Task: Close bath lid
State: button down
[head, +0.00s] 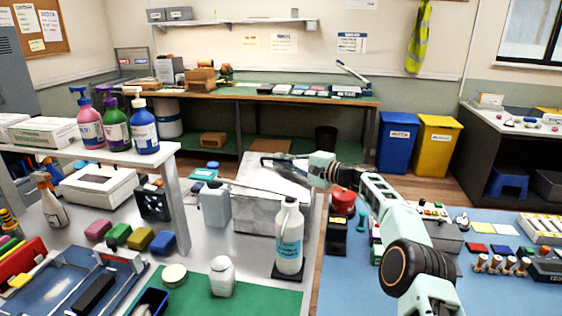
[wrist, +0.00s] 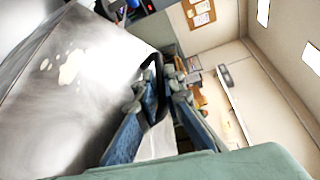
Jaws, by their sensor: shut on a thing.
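The bath is a grey metal box (head: 262,220) on the left bench in the head view, just behind the white bottle with a blue label. Its pale metal lid (head: 292,187) appears tilted above the box; how wide the gap is cannot be told. In the wrist view the lid (wrist: 75,75) is a shiny steel sheet with pale spots, filling the left side. My gripper (head: 277,160) is at the lid's far upper side. In the wrist view my gripper (wrist: 155,88) is shut on the curved black lid handle (wrist: 158,70). The bath's inside is hidden.
The white labelled bottle (head: 289,238) stands close in front of the bath, and a grey jug (head: 215,204) stands at its left. A red-topped device (head: 340,208) is right of it, beneath my arm. Beyond the bath is open floor before the back workbench (head: 250,97).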

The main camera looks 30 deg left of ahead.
aim_at(290, 175)
jog(key=shift+w+a+r, duration=0.1)
jog(key=shift+w+r, duration=0.25)
dwell(0.4)
jog(key=c, duration=2.1)
grip_release()
jog(key=shift+o, duration=0.3)
jog(key=shift+f, duration=0.3)
jog(key=shift+d, duration=1.1)
jog(key=shift+s+d, duration=0.2)
jog(key=shift+d, duration=0.3)
jog(key=d, duration=0.8)
jog(key=shift+s+d+r, duration=0.35)
jog(key=shift+s+r, duration=0.05)
jog(key=shift+r, duration=0.05)
